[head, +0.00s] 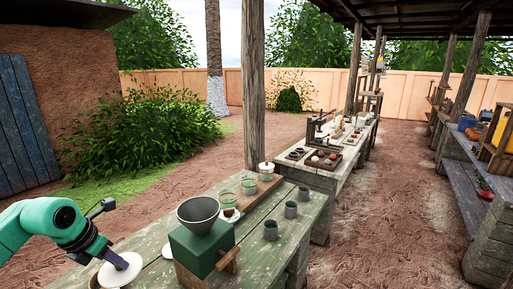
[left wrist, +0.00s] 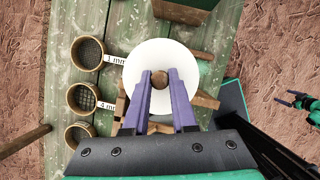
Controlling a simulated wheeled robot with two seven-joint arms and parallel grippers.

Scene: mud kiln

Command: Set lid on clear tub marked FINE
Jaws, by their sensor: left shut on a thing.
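My left gripper (left wrist: 160,77) is shut on the knob of a white round lid (left wrist: 150,55), between its two purple fingers. In the head view the lid (head: 121,269) hangs from the left gripper (head: 108,254) over the near left end of the green table. Clear tubs with greenish contents stand past the funnel: a near one (head: 228,199), a middle one (head: 249,186) and a far one with a white lid on (head: 266,171). Their markings are too small to read, so I cannot tell which says FINE. My right gripper (left wrist: 295,99) shows small in the left wrist view, fingers apart, empty.
A green box with a grey funnel (head: 198,215) stands between the held lid and the tubs. Round wooden sieves (left wrist: 82,98), with labels such as 1 mm, lie left of the lid in the wrist view.

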